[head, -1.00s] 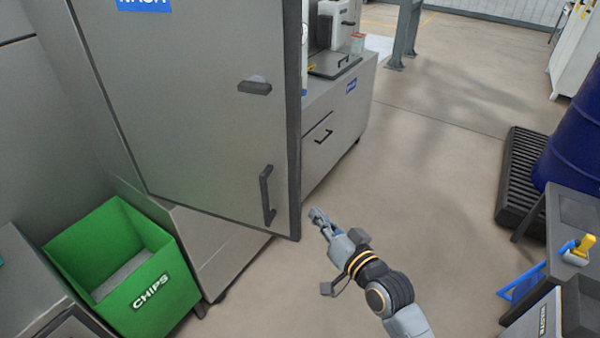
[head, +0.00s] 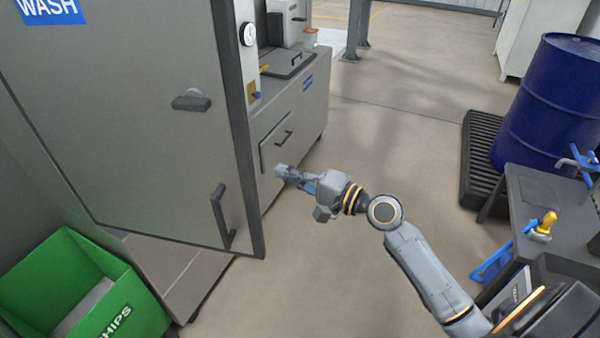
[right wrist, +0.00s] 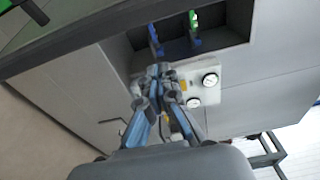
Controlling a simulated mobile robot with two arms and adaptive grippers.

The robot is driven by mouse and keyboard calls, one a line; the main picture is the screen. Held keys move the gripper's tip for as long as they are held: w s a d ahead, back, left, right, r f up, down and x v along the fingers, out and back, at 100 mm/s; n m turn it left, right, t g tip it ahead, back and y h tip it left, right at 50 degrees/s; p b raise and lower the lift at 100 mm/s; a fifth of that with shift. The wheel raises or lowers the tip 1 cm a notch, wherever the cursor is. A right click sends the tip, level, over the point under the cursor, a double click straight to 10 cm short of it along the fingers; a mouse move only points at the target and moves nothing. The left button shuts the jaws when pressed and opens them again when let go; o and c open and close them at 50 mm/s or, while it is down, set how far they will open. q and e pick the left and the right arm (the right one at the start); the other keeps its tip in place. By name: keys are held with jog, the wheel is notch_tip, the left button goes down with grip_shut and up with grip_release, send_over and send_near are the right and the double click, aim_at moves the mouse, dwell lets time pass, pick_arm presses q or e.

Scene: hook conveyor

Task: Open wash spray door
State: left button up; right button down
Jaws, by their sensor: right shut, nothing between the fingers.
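The grey wash door (head: 150,150) fills the left of the head view, with a blue WASH label at its top. Its lower right corner stands out past the cabinet base; I cannot tell exactly how far it is open. A dark upright bar handle (head: 222,216) is near its lower right edge, and a dark latch (head: 191,101) sits higher up. My right gripper (head: 280,171) is shut and empty, just right of the door's free edge and apart from the handle in the picture. It also shows in the right wrist view (right wrist: 160,72). My left gripper is out of view.
A green CHIPS bin (head: 75,300) stands at the lower left. A grey cabinet with a drawer (head: 280,140) is behind the door. A blue drum (head: 555,105) and a dark table (head: 560,220) are at right. Open floor (head: 400,150) lies between.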

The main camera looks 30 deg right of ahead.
jog(key=a+p, duration=0.2)
jog(key=a, duration=0.1)
jog(key=a+p, duration=0.1)
jog(key=shift+w+a, duration=0.25)
jog(key=shift+a, duration=0.1)
jog(key=shift+w+f, duration=0.1)
